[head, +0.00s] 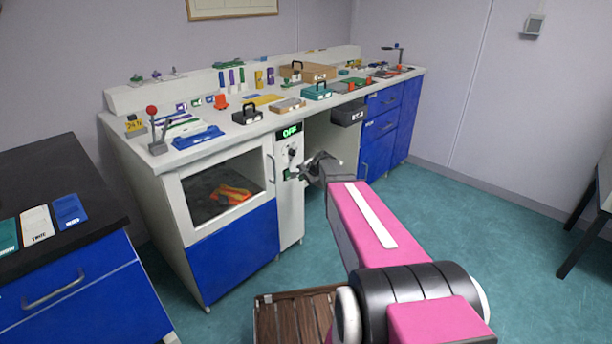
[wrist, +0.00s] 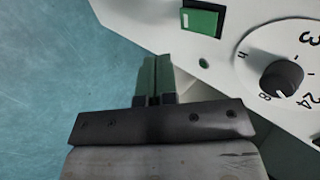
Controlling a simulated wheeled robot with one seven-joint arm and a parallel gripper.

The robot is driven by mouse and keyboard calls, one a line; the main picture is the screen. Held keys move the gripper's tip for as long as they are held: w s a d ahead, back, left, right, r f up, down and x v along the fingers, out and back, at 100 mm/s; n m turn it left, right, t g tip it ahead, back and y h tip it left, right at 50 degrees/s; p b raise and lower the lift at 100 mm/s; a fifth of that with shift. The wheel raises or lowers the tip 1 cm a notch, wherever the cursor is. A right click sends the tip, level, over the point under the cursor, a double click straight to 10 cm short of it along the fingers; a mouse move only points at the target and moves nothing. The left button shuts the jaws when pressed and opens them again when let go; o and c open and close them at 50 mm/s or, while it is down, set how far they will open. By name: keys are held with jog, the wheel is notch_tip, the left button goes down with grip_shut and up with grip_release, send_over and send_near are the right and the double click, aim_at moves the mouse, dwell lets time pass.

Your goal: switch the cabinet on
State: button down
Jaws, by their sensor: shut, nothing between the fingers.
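The cabinet's white control panel (head: 291,205) is on the bench front, right of a glass-windowed door. A small display (head: 290,131) at its top shows green letters that seem to read OFF. Below it is a dark round knob (head: 292,152), which also shows in the wrist view (wrist: 282,78) inside a numbered dial. A green rocker switch (wrist: 203,18) in a dark frame is near the panel's edge in the wrist view. My gripper (wrist: 154,78) is shut and empty, its fingertips apart from the switch in the picture. In the head view my gripper (head: 307,168) is close in front of the panel.
The windowed door (head: 225,186) has an orange item behind it and a handle near the panel. Boxes and tools crowd the bench top. A wooden slatted crate (head: 292,318) is on the floor near my arm. Open floor (head: 470,230) is to the right.

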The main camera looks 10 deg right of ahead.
aim_at(288, 175)
jog(key=w+a+f, duration=0.3)
jog(key=w+a, duration=0.1)
jog(key=w, duration=0.1)
jog(key=shift+w+f, duration=0.25)
jog(key=shift+f, duration=0.05)
jog(key=shift+w+a+f, duration=0.1)
jog(key=shift+w+a, duration=0.05)
jog(key=shift+r, duration=0.2)
dwell(0.3)
